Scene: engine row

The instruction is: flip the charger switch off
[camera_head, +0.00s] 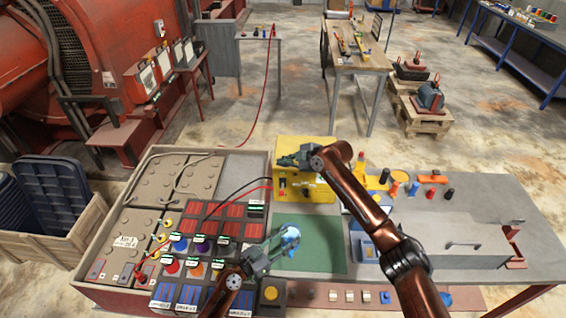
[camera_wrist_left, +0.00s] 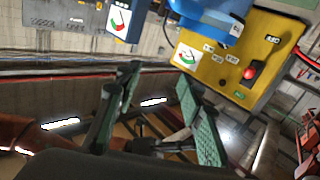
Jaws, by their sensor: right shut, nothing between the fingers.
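The yellow charger box (camera_head: 322,190) stands at the back of the green mat, with a red and a black cable at its left. My right gripper (camera_head: 283,160) is shut and empty, over the top left of the box and hiding part of it. I cannot tell whether it touches. The left wrist view shows a yellow panel (camera_wrist_left: 275,52) with a red knob (camera_wrist_left: 250,73) and small labels.
A bank of colored terminals and red modules (camera_head: 218,229) lies left of the green mat (camera_head: 318,245). A blue box (camera_head: 367,249) stands right of the mat. Several colored pegs (camera_head: 413,189) stand at the back right. The grey bench top (camera_head: 480,205) has free room there.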

